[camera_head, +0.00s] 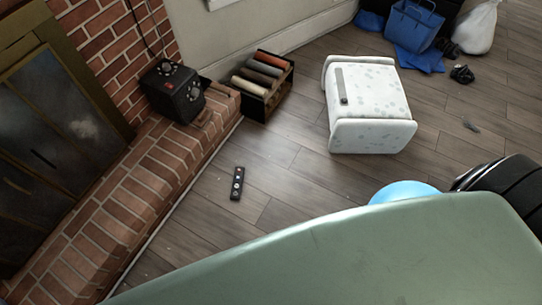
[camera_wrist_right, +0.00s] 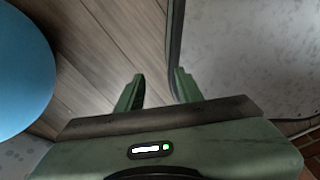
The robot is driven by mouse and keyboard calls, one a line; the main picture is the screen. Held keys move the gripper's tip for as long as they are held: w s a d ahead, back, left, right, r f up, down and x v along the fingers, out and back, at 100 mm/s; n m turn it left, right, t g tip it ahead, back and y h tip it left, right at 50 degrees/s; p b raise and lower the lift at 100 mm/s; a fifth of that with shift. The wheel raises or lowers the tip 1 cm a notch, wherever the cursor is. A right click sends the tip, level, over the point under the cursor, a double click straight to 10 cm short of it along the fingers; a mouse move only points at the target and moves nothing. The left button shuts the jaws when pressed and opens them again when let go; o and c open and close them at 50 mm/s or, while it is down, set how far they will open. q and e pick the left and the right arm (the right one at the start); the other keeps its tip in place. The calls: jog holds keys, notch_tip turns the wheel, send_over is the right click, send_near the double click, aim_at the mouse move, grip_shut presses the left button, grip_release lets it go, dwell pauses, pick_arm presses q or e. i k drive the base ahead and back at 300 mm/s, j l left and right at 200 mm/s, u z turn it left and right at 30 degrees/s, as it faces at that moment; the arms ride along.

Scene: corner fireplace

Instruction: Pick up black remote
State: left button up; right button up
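A black remote (camera_head: 237,183) with pale round buttons lies on the wooden floor in the head view, beside the brick hearth. A second slim item, grey with a dark end (camera_head: 342,86), lies on top of the white patterned stool; I cannot tell what it is. My right gripper (camera_wrist_right: 158,90) shows in the right wrist view with its two green fingers apart and nothing between them. No remote shows in that view. My left gripper is in neither view.
A brick hearth (camera_head: 150,170) with a black box (camera_head: 172,92) runs along the left. A crate of rolls (camera_head: 263,86) and the white stool (camera_head: 370,103) stand behind the remote. A blue round object (camera_head: 403,191) is at right, also in the wrist view (camera_wrist_right: 22,70). Floor around the remote is clear.

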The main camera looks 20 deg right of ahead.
aim_at(239, 182)
jog(key=k+z, duration=0.1)
jog(key=z, duration=0.15)
jog(key=i+l+u, duration=0.15)
jog(key=i+l, duration=0.4)
jog(key=i+l+u, duration=0.15)
jog(key=i+l, duration=0.4)
jog(key=l, duration=0.15)
